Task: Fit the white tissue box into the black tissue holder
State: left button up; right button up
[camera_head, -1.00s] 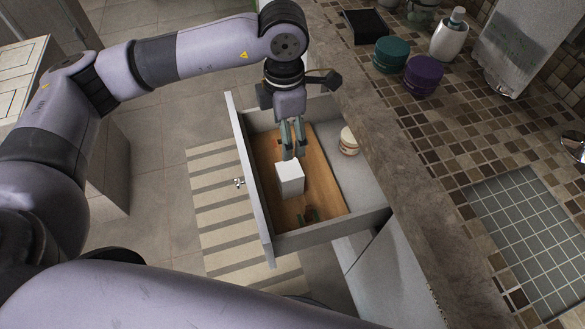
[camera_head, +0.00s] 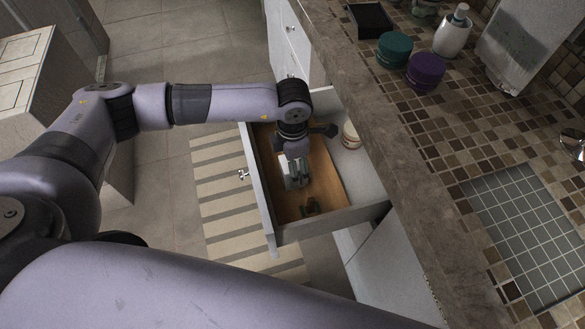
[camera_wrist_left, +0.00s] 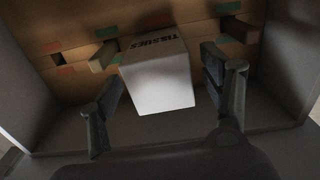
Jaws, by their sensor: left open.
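The white tissue box (camera_wrist_left: 158,82) stands in the open drawer (camera_head: 258,195), with dark "TISSUES" lettering on its far side in the left wrist view. My left gripper (camera_head: 296,181) reaches down into the drawer over the box and hides much of it in the head view. In the wrist view its open fingers (camera_wrist_left: 162,90) are on either side of the box, with a visible gap at the right; contact on the left is unclear. A black open-topped holder (camera_head: 371,19) sits on the counter at the far end. My right gripper is out of view.
Teal (camera_head: 393,49) and purple (camera_head: 426,71) jars and a white dispenser (camera_head: 453,34) stand on the counter beside the holder. The counter edge borders the drawer.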

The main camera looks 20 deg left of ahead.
pick_arm(q)
jog(key=shift+f, duration=0.2)
jog(key=c, duration=1.2)
jog(key=shift+r, duration=0.1)
jog(key=shift+c, duration=0.3)
